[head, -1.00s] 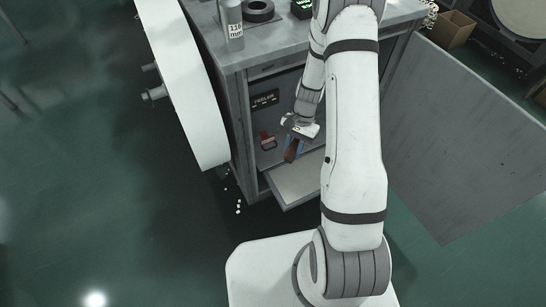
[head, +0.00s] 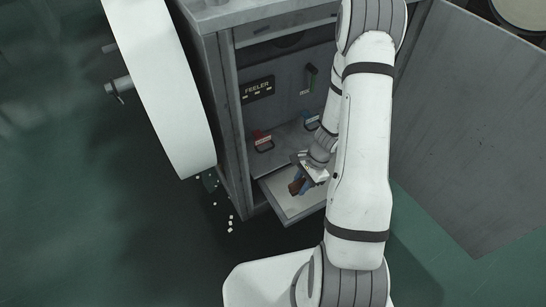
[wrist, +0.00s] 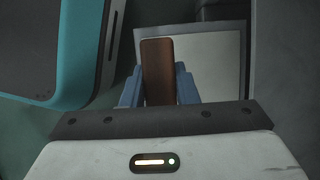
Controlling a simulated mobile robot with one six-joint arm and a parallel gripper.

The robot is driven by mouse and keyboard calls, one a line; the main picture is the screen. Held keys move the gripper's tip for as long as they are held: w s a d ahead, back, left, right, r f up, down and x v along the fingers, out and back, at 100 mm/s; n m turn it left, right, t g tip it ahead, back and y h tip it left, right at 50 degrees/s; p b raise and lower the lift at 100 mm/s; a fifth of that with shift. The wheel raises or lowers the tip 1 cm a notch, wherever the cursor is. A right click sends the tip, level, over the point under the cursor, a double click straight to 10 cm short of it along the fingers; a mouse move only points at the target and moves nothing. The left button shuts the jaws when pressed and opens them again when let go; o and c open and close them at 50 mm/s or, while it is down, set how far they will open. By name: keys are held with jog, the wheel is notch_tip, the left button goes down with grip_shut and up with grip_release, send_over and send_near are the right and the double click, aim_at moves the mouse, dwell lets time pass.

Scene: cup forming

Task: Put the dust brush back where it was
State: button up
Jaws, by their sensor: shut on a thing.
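The dust brush shows as a brown wooden handle (head: 294,187) in the head view and as an upright brown block (wrist: 159,70) in the wrist view. My gripper (head: 300,188) is shut on it, with a blue finger on each side of the wood in the wrist view (wrist: 158,88). The bristles cannot be made out. My gripper and the brush are over the pale pulled-out tray (head: 284,209) at the bottom of the grey cabinet. I cannot tell whether the brush touches the tray.
A large white disc (head: 165,90) stands left. A grey panel (head: 455,120) stands right. White bits (head: 230,218) lie on the floor.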

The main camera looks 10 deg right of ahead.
jog(key=shift+a, duration=0.15)
jog(key=shift+w, duration=0.15)
jog(key=b, duration=0.2)
send_over(269, 157)
jog(key=s+d, duration=0.3)
jog(key=shift+a, duration=0.25)
jog(key=shift+w+a+f+b, duration=0.15)
jog(key=shift+w+b, duration=0.05)
jog(key=shift+w, duration=0.4)
jog(key=shift+w+a+f+b, duration=0.2)
jog(key=shift+w, duration=0.35)
jog(key=shift+w+a+f+b, duration=0.15)
jog(key=shift+w+b, duration=0.05)
jog(key=shift+w, duration=0.4)
jog(key=shift+f, duration=0.15)
jog(key=shift+f, duration=0.25)
jog(key=o, duration=0.9)
